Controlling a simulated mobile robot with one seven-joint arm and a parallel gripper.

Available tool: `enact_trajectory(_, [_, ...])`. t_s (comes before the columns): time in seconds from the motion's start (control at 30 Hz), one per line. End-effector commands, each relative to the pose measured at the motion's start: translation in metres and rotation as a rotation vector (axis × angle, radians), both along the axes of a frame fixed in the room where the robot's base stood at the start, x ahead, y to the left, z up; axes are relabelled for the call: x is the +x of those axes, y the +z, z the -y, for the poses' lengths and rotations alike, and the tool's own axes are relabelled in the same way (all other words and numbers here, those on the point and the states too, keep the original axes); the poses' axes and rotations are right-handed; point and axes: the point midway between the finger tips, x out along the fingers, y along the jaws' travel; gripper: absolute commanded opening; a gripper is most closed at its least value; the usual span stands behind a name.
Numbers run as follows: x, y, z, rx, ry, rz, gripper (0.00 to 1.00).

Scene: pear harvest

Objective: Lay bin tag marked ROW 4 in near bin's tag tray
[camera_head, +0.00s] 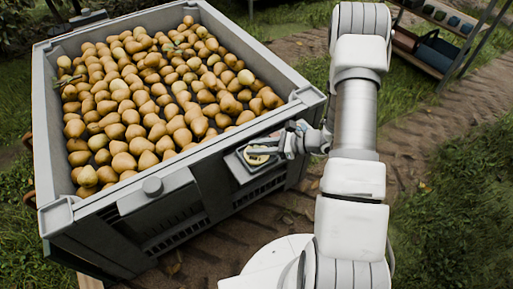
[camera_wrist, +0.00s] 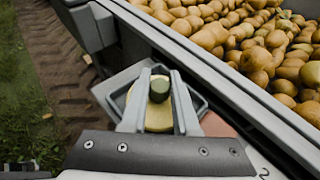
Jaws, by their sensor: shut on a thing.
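The near bin (camera_head: 300,100) is a large grey crate full of pears. Its small grey tag tray (camera_head: 236,169) is on the outer side, below the rim; the tray's edge also shows in the wrist view (camera_wrist: 110,92). My gripper (camera_head: 268,150) is over the tray, and in the wrist view its fingers (camera_wrist: 158,92) are shut on the dark knob of a pale yellow bin tag (camera_wrist: 160,120). The tag also shows in the head view (camera_head: 256,158), within the tray's outline. No ROW 4 marking is readable. I cannot tell whether the tag touches the tray floor.
Pears (camera_head: 150,95) fill the bin close to its rim, beside my gripper. Dirt track (camera_head: 425,145) and grass (camera_head: 450,200) lie to the right. A shelf rack (camera_head: 430,50) with containers stands at the back right.

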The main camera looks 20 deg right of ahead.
Motion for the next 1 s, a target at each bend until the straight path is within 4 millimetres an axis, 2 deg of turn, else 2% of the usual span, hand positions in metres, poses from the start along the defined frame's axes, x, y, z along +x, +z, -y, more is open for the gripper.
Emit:
enact_trajectory(0.27, [0.0,-0.007,0.0,0.001,0.0,0.0,0.0])
enact_trajectory(0.3, [0.0,-0.006,0.0,0.0,0.0,0.0,0.32])
enact_trajectory(0.37, [0.0,-0.005,0.0,0.0,0.0,0.0,0.41])
enact_trajectory(0.63, [0.001,-0.004,0.0,-0.001,-0.001,0.002,0.41])
enact_trajectory(0.77, [0.001,0.005,0.0,-0.002,-0.001,0.003,0.41])
enact_trajectory(1.0, [-0.02,0.024,0.045,-0.002,-0.006,0.002,0.41])
